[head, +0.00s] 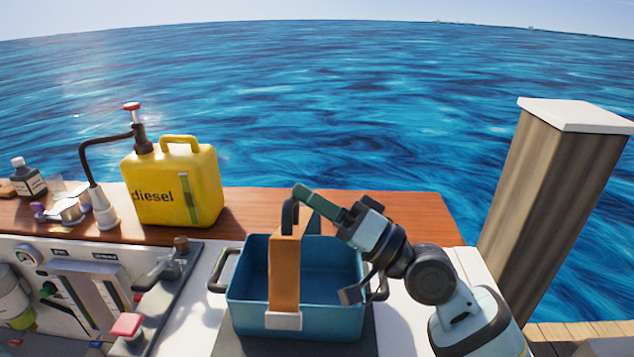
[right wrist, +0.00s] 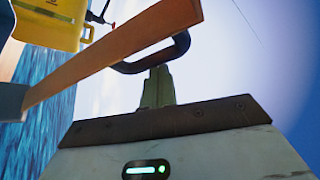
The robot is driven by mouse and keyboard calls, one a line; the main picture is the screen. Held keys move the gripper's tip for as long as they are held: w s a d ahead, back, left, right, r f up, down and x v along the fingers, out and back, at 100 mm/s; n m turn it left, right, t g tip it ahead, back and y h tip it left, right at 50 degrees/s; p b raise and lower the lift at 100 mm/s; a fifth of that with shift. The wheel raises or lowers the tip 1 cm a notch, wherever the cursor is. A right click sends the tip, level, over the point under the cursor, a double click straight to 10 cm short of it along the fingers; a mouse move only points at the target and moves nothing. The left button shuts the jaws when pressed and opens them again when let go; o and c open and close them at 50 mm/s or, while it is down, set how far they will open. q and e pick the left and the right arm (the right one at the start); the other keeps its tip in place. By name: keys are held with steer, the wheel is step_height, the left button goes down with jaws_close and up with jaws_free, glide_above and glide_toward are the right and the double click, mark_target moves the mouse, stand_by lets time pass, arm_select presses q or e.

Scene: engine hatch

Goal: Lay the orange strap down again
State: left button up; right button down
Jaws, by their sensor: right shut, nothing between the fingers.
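The orange strap (head: 285,272) stands raised at the front of the blue tub (head: 345,322), with a pale foot at the tub's front wall and a dark loop (head: 290,214) at its top. In the right wrist view the strap (right wrist: 115,54) runs slantwise across the upper left, its dark loop (right wrist: 178,52) beside it. My right gripper (head: 306,196) is shut and empty, its green fingers at the loop; they also show in the right wrist view (right wrist: 157,86). Whether they touch the loop I cannot tell. My left gripper is not in view.
A yellow diesel can (head: 176,190) with a pump and hose stands on the wooden ledge (head: 255,205) at the left. Levers and a panel (head: 70,285) lie left of the tub. A wooden post (head: 545,190) rises at the right. The tub's inside looks empty.

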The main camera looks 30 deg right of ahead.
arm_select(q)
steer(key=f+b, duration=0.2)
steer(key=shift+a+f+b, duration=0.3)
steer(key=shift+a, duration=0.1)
arm_select(e)
step_height(320, 180, down, 6)
steer(key=s+a, duration=0.1)
steer(key=s, duration=0.1)
steer(key=shift+s+a+r, duration=0.2)
steer(key=shift+s+a, duration=0.2)
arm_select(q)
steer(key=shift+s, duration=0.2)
arm_select(e)
step_height(320, 180, up, 4)
steer(key=p, duration=0.4)
arm_select(q)
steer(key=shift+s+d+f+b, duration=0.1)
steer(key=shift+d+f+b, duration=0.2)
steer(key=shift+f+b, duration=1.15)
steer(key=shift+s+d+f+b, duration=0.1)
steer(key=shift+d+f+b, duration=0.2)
steer(key=shift+b, duration=2.2)
arm_select(e)
steer(key=s+d+f, duration=0.5)
steer(key=d, duration=0.2)
steer(key=shift+d, duration=0.4)
